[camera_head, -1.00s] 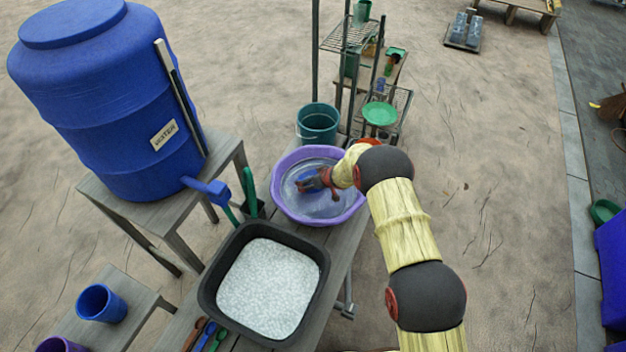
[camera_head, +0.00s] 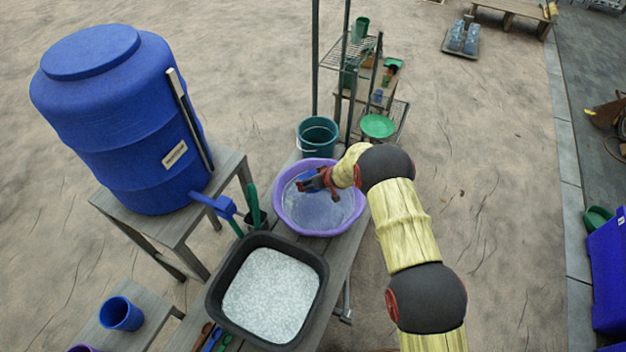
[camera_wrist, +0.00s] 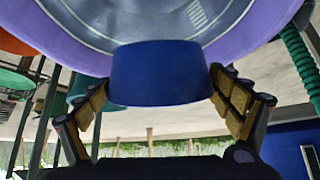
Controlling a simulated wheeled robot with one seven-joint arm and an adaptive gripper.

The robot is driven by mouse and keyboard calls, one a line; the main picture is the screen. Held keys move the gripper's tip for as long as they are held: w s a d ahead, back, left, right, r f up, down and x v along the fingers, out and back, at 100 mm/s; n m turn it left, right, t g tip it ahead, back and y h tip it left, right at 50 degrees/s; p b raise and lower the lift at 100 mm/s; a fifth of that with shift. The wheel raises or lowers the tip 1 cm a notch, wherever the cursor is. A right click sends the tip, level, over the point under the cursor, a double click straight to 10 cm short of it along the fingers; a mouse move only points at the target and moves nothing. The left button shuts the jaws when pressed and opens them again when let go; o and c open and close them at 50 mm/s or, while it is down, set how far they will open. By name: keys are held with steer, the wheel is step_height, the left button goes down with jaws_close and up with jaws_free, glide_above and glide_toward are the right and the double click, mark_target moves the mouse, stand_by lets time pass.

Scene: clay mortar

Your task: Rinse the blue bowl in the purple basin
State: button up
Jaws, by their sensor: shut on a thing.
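The purple basin (camera_head: 290,217) holds water and stands on the grey work table. I cannot tell whether the bowl touches the water.
A black tray of white granules (camera_head: 270,295) is in front of the basin. A teal bucket (camera_head: 318,137) stands close behind it. A blue water barrel (camera_head: 120,130) with a tap (camera_head: 215,205) is at left, and a metal rack (camera_head: 350,55) is at the back.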

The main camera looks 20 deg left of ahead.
steer(key=shift+r+p, duration=1.95)
steer(key=shift+r, duration=0.5)
steer(key=shift+f, duration=0.1)
